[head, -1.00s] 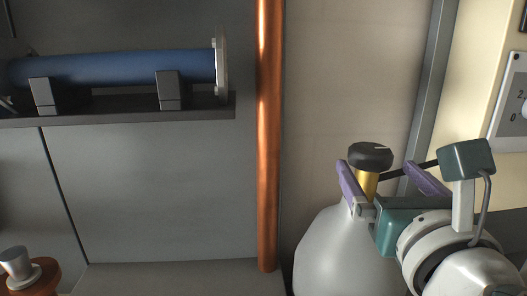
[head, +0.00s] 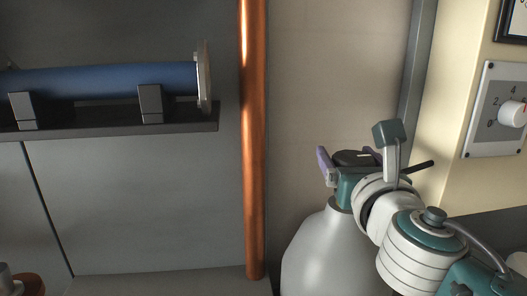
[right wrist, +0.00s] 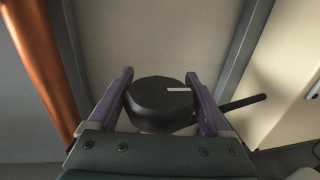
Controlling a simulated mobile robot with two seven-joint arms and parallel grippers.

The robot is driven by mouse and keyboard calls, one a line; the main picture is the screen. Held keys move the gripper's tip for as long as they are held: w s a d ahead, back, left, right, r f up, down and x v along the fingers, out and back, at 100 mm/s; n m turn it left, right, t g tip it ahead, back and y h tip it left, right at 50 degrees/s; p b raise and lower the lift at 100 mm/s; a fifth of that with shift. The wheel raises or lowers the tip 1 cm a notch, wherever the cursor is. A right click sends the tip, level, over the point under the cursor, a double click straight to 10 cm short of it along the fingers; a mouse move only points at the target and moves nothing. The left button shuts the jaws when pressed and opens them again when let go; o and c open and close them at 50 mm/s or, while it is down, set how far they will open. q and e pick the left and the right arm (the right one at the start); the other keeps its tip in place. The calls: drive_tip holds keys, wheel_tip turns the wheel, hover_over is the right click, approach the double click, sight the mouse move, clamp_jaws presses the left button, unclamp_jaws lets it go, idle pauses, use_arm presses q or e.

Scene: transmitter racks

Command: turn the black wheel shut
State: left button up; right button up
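The black wheel (head: 353,158) with a white mark on its top is the cap at the head of a large grey bottle-shaped tank (head: 325,258). In the right wrist view the wheel (right wrist: 160,103) lies between my two purple fingers. My right gripper (head: 347,158) is open around the wheel, one finger on each side. Whether the fingers touch its rim I cannot tell. The yellow stem under the wheel is hidden by my gripper in the head view. My left gripper is not in view.
A black rod (head: 418,167) sticks out to the right beside the wheel. A copper pipe (head: 253,140) stands to the left. A blue cylinder (head: 110,80) lies on a shelf at upper left. A dial panel (head: 490,125) is on the right wall.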

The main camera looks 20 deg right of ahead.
drive_tip(key=c, duration=0.9)
